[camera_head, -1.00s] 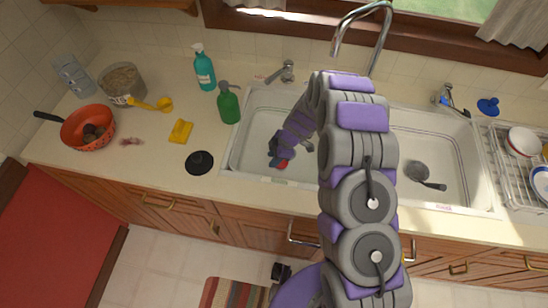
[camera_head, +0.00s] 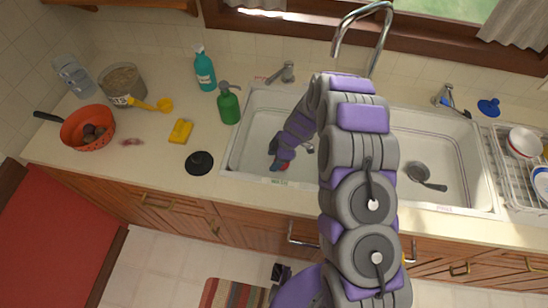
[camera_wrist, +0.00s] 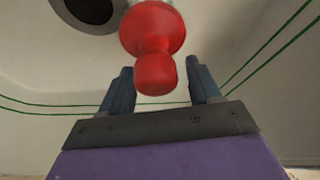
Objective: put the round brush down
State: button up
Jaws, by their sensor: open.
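A red knobbed thing (camera_wrist: 153,35), which seems to be the round brush, is between the fingers of my gripper (camera_wrist: 161,82) in the wrist view. Its rounded end points toward the palm, and its far end is cut off by the top edge. My gripper is open, with a gap showing on both sides of the red knob. In the head view my gripper (camera_head: 281,161) is low in the left sink basin (camera_head: 250,140), near its front wall.
A dark round drain hole (camera_wrist: 92,8) shows in the wrist view. The right basin (camera_head: 450,150) holds a grey long-handled round thing (camera_head: 425,175). A black disc (camera_head: 199,162), a green bottle (camera_head: 228,104) and a yellow sponge (camera_head: 180,131) stand left of the sink.

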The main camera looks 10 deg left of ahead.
jog(key=p+v, duration=0.1)
jog(key=v, duration=1.1)
jog(key=shift+r, duration=0.2)
jog(key=s+d+r+m+h, duration=0.1)
jog(key=s+d+r+m, duration=0.4)
jog(key=s+r, duration=0.3)
jog(key=s+d+r+m, duration=0.4)
jog(key=s+d+r, duration=0.1)
jog(key=r, duration=0.5)
jog(key=s+d+r+m+h, duration=0.1)
jog(key=s+d+r+m, duration=0.1)
jog(key=s+d+m, duration=0.2)
jog(key=s+d+r+m+h, duration=0.1)
jog(key=s+d+m, duration=0.3)
jog(key=s, duration=0.6)
jog(key=s+d+r+m+h, duration=0.1)
jog(key=s+d+r+m, duration=0.3)
jog(key=s, duration=0.4)
jog(key=shift+d+m, duration=0.4)
